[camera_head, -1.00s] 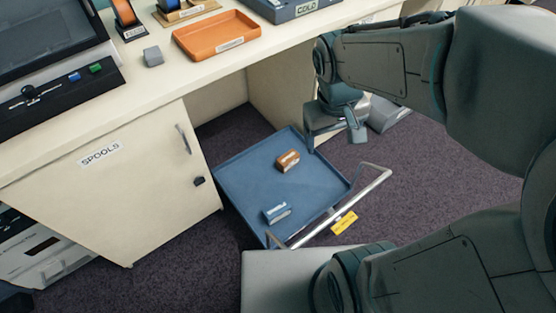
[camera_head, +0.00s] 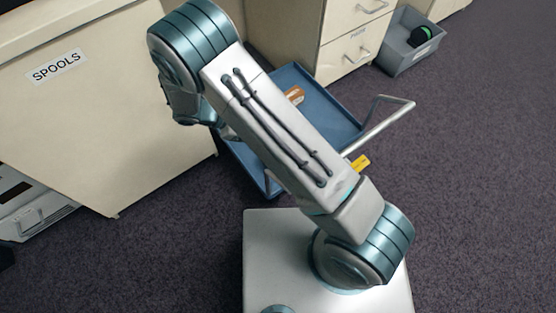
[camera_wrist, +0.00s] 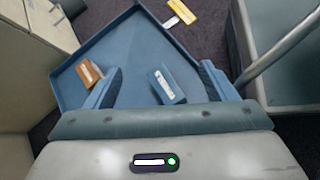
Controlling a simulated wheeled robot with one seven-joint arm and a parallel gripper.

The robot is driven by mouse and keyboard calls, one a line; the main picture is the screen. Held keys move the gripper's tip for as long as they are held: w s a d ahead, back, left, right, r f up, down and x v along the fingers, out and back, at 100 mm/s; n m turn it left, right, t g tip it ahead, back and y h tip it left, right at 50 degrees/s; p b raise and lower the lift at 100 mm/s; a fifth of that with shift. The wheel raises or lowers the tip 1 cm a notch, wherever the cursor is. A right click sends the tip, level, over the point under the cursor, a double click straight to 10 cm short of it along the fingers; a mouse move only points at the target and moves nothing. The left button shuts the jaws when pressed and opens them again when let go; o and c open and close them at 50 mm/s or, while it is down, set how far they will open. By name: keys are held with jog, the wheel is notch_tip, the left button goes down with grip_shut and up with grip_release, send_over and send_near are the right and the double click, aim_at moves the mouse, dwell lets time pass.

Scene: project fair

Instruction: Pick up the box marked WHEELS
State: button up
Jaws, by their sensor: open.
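A blue tray cart (camera_head: 337,109) carries two small boxes. The orange-brown box (camera_head: 294,94) peeks out past my arm in the head view; in the wrist view it (camera_wrist: 90,73) lies at the left of the tray, just outside my left finger. The blue box (camera_wrist: 166,87) is hidden behind my arm in the head view. In the wrist view it sits between my open fingers, apparently below them. Both have white labels too small to read, so I cannot tell which says WHEELS. My gripper (camera_wrist: 162,68) is open and empty over the tray.
The cart's metal handle (camera_head: 380,127) rises on its right side, with a yellow tag (camera_head: 359,162) below. The cream SPOOLS cabinet (camera_head: 108,125) stands at the left. Drawers (camera_head: 357,35) and a grey bin (camera_head: 407,52) stand behind. Carpet at right is clear.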

jog(key=s+a+f+n+t+h+b, duration=0.1)
jog(key=a+f+n+t+b, duration=0.15)
jog(key=f, duration=0.65)
jog(key=s+a+f+n+t+b, duration=0.2)
jog(key=a+f+n+b, duration=0.15)
jog(key=f, duration=0.65)
jog(key=shift+h, duration=0.3)
jog(key=b+x, duration=0.1)
jog(key=x, duration=0.7)
jog(key=shift+w+d, duration=0.15)
jog(key=shift+d, duration=0.15)
jog(key=shift+w+r+b+x, duration=0.1)
jog(key=shift+b+x, duration=0.45)
jog(key=shift+x, duration=0.95)
jog(key=shift+w+r+b+x, duration=0.15)
jog(key=shift+b+x, duration=0.4)
jog(key=shift+x, duration=0.95)
jog(key=c, duration=1.1)
